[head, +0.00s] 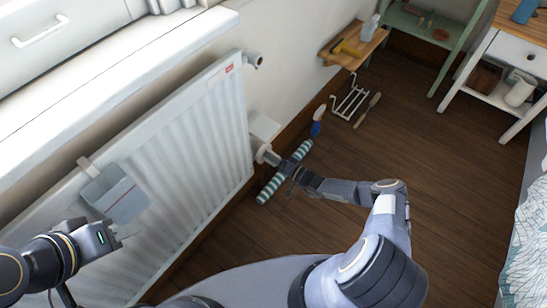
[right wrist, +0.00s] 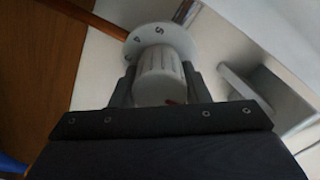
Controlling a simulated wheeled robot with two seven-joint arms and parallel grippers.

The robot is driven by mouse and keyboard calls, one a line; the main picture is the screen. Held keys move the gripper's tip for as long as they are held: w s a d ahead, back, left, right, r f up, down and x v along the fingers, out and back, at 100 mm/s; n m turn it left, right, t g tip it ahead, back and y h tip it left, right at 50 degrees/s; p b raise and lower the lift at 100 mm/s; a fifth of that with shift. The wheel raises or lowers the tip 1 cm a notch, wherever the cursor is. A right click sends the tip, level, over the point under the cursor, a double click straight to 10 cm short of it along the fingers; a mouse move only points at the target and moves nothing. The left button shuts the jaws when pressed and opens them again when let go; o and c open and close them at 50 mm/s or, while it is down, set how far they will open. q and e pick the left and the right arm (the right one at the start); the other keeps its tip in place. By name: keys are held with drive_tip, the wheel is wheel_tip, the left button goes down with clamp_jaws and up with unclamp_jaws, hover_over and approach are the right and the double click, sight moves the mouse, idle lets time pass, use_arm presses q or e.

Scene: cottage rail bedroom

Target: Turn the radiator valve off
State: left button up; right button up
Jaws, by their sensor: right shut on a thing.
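The white radiator valve (head: 262,154) sticks out at the right end of the white ribbed radiator (head: 200,130). In the right wrist view the ribbed valve knob (right wrist: 158,78) has a round collar with dark marks, an S or 5 among them; not all are readable. My right gripper (head: 269,157) is shut on the knob, one finger on each side, as the right wrist view (right wrist: 160,88) shows. My left gripper (head: 116,238) is at the lower left, in front of the radiator; its finger opening cannot be made out.
A grey holder (head: 115,194) hangs on the radiator's front. A teal-striped roll (head: 271,187) lies on the floor beneath my right gripper. A blue-handled brush (head: 318,121), a wire rack (head: 349,102) and a wooden-handled tool (head: 367,110) lie beyond. Floor to the right is clear.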

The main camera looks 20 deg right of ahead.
idle(0.4)
drive_tip(key=o, duration=1)
drive_tip(key=p+v, duration=0.2)
drive_tip(key=v, duration=0.6)
